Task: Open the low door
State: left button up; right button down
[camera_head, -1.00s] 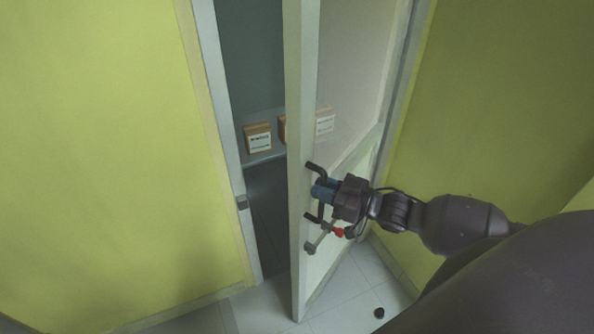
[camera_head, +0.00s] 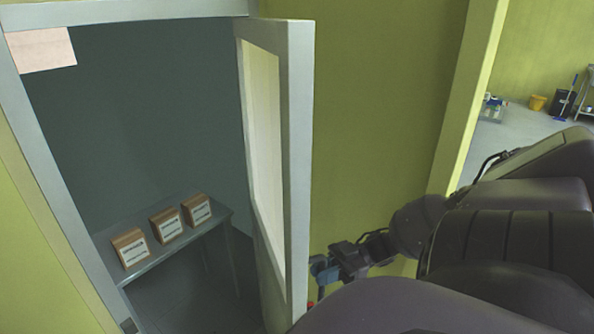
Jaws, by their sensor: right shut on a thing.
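The door (camera_head: 298,150) is a pale frame with a light panel, hinged on the right of the doorway. It stands wide open, seen nearly edge-on. My right gripper (camera_head: 322,268), with blue fingers, is at the door's outer face, low on its free edge. It is shut on the door handle, which is mostly hidden by the gripper and my arm. A bit of red (camera_head: 311,304) shows just below the gripper. My left gripper is not in view.
Through the doorway stands a table (camera_head: 170,252) with three labelled boxes (camera_head: 166,226). The door frame (camera_head: 50,190) is on the left. A green wall (camera_head: 385,110) is behind the door.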

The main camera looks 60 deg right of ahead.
jog(key=shift+v, duration=1.3)
jog(key=c, duration=1.1)
grip_release()
